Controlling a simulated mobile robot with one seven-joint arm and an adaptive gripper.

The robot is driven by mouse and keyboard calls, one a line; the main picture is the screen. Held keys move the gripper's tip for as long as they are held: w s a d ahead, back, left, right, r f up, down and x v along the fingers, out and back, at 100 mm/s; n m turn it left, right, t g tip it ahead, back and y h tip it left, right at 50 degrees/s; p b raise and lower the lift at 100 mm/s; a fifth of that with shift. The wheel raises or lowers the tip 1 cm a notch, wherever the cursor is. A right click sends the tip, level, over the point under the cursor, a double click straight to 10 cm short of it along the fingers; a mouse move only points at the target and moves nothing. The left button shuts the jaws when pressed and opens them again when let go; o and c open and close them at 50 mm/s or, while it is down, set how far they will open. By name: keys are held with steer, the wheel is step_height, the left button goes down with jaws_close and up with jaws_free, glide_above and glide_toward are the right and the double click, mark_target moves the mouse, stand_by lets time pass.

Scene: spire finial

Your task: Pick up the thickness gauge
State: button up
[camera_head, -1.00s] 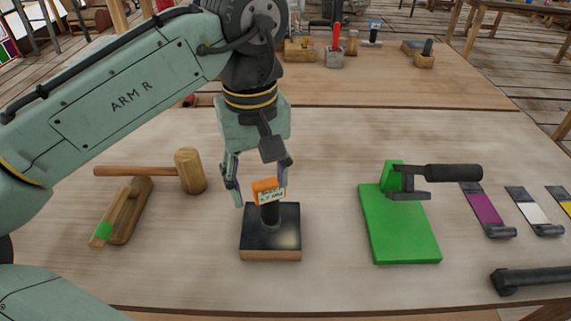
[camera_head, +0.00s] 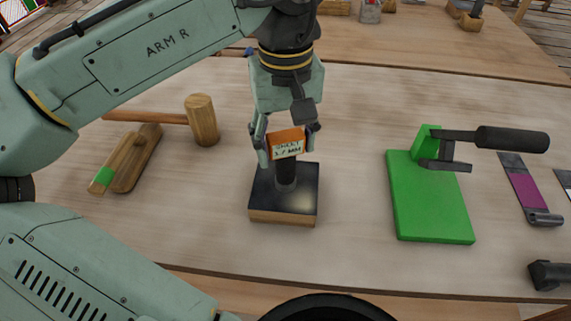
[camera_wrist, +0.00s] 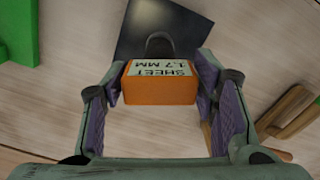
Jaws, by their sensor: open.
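The thickness gauge (camera_head: 286,143) is an orange block with a white label reading "SHEET 1.7 MM". It sits on top of a dark post (camera_head: 286,172) on a square black-topped wooden base (camera_head: 262,214). My gripper (camera_head: 290,147) is open, with one finger on each side of the gauge. In the wrist view the gauge (camera_wrist: 160,90) lies between the purple finger pads, close to both; I cannot tell whether either pad touches it. Part of the post is hidden behind the gauge in the wrist view.
A wooden mallet (camera_head: 201,121) and a wooden tool with a green band (camera_head: 135,160) lie to the left. A green plate with a black-handled clamp (camera_head: 432,200) is to the right. A purple-faced strip (camera_head: 527,190) lies farther right. The bench (camera_head: 350,210) between is clear.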

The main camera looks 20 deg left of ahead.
mark_target(286, 159)
step_height(286, 159, down, 4)
steer(key=b, duration=0.3)
steer(key=shift+f, duration=0.2)
steer(key=shift+r, duration=0.1)
steer(key=shift+c, duration=0.3)
steer(key=shift+w, duration=0.1)
steer(key=c, duration=1.1)
